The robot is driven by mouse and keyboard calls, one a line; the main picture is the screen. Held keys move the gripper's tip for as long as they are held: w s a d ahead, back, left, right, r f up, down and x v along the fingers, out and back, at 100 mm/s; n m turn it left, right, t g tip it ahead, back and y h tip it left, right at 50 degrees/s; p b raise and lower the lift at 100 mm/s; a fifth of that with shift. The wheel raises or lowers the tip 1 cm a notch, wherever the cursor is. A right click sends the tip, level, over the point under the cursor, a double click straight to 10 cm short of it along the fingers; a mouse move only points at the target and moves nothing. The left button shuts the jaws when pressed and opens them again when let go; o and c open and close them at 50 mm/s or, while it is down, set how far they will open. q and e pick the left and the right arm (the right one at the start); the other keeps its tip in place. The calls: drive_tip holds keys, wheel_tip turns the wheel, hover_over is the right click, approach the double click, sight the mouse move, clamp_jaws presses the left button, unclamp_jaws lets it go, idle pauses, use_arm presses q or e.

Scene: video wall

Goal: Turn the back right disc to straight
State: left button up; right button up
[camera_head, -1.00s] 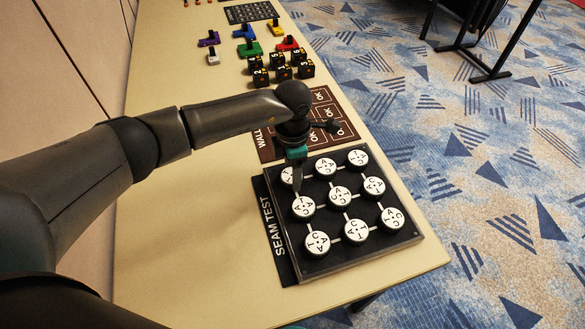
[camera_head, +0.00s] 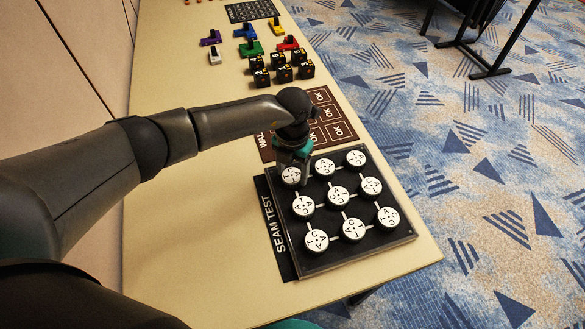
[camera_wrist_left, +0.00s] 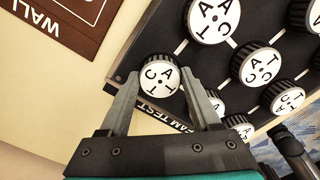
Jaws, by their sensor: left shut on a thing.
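The seam test board (camera_head: 325,262) is a dark square board holding rows of white-topped round discs with black letters. The back right disc (camera_head: 355,158) sits at the board's far right corner, with nothing touching it. My left gripper (camera_head: 290,172) is at a different disc, the back left disc (camera_head: 290,176), pointing down at it. In the left wrist view my left gripper's fingers (camera_wrist_left: 163,105) stand on either side of that disc (camera_wrist_left: 160,77), shut on it. The fingers hide parts of its sides. My right gripper does not show.
A brown card with OK squares (camera_head: 338,131) lies just behind the board.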

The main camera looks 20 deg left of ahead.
sight(292, 175)
use_arm(q)
drive_tip(key=shift+n, duration=0.3)
drive_tip(key=o, duration=1.4)
drive_tip(key=shift+c, duration=0.2)
wheel_tip(292, 175, up, 15)
drive_tip(key=p, duration=0.2)
drive_tip(key=shift+r+p, duration=0.15)
drive_tip(key=shift+p, duration=0.2)
